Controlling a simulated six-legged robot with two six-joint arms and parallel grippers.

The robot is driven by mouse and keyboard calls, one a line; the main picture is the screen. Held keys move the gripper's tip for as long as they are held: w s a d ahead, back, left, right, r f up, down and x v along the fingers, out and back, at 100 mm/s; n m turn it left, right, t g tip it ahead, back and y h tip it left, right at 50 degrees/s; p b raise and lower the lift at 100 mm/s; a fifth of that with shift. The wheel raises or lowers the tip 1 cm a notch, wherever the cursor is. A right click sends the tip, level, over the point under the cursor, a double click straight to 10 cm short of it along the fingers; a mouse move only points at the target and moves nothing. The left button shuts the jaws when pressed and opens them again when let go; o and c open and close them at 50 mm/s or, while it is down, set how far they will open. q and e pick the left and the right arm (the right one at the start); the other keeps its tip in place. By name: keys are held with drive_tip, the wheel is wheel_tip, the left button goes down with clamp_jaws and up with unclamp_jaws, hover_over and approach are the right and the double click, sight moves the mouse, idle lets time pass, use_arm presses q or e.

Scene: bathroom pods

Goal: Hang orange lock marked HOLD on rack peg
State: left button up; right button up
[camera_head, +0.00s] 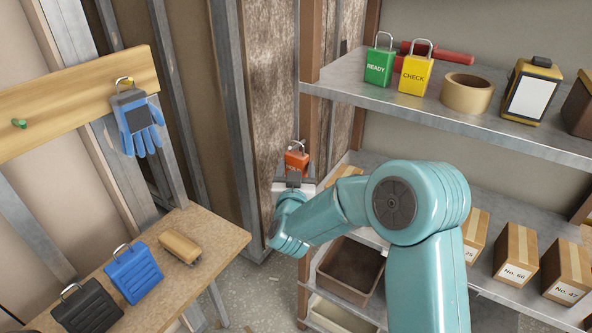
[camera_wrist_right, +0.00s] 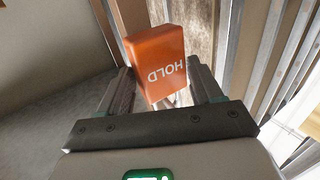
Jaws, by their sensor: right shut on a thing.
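The orange lock (camera_head: 297,161) marked HOLD is in my right gripper (camera_head: 294,178), upright with its shackle up in the head view, in front of the wooden post. In the right wrist view the lock (camera_wrist_right: 157,62) sits between the two fingers, with its lettering upside down. The wooden rack board (camera_head: 70,100) is on the left wall, away from the lock. A bare green peg (camera_head: 19,124) sticks out near its left end. My left gripper is out of view.
The right shelf (camera_head: 345,83) carries a green READY lock (camera_head: 379,66), a yellow CHECK lock (camera_head: 415,76) and tape (camera_head: 467,94). Metal studs stand between the lock and rack.

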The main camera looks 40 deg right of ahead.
drive_tip(key=o, duration=1.1)
drive_tip(key=shift+a, duration=0.1)
drive_tip(key=shift+s+a+f, duration=0.1)
drive_tip(key=shift+s+a, duration=0.15)
drive_tip(key=shift+s, duration=0.1)
drive_tip(key=b+v, duration=0.3)
drive_tip(key=v, duration=1.2)
drive_tip(key=shift+s, duration=0.2)
